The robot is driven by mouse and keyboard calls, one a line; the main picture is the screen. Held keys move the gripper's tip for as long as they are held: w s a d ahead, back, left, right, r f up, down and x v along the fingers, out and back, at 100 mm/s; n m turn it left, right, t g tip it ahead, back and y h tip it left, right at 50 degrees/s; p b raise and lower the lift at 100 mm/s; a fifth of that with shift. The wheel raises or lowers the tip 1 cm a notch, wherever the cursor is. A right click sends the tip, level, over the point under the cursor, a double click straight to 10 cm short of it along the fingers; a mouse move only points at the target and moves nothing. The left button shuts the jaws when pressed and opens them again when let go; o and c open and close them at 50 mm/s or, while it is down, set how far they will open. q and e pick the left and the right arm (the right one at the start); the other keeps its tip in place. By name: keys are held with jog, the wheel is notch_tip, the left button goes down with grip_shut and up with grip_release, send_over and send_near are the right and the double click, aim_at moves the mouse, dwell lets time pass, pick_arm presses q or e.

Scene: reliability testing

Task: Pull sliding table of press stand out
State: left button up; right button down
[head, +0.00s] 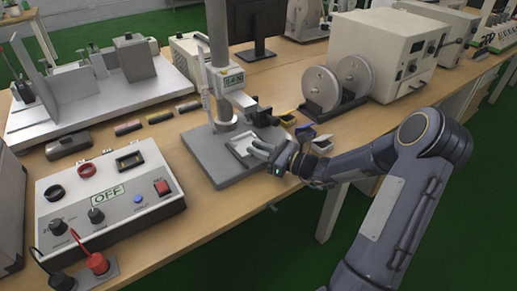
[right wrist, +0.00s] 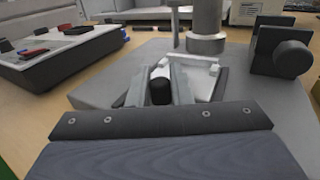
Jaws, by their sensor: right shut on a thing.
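The press stand (head: 205,160) is a grey base with a tall column and a small display reading, standing mid-table in the head view. Its white sliding table (head: 240,141) lies on the base beneath the press head. My right gripper (head: 262,149) reaches in from the right at the sliding table's near edge. In the right wrist view, the gripper fingers (right wrist: 158,84) close on a black knob (right wrist: 160,92) in front of the white sliding table (right wrist: 203,82). The fingers hide part of the knob and table. My left gripper is out of view.
A control box (head: 105,205) reading OFF stands on the left. A black knob assembly (right wrist: 285,50) sits on the right of the stand. Small yellow and blue bins and a two-disc device (head: 337,88) stand to the right. The table's front edge is close.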

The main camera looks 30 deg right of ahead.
jog(key=shift+s, duration=0.1)
jog(key=s, duration=0.2)
jog(key=s+p, duration=0.1)
jog(key=s, duration=0.5)
jog(key=shift+s+d+p, duration=0.1)
jog(key=shift+d+p, duration=0.2)
jog(key=c, duration=1.3)
grip_release()
jog(key=shift+c, duration=0.2)
jog(key=v, duration=0.7)
jog(key=shift+s+d, duration=0.2)
jog(key=shift+s, duration=0.15)
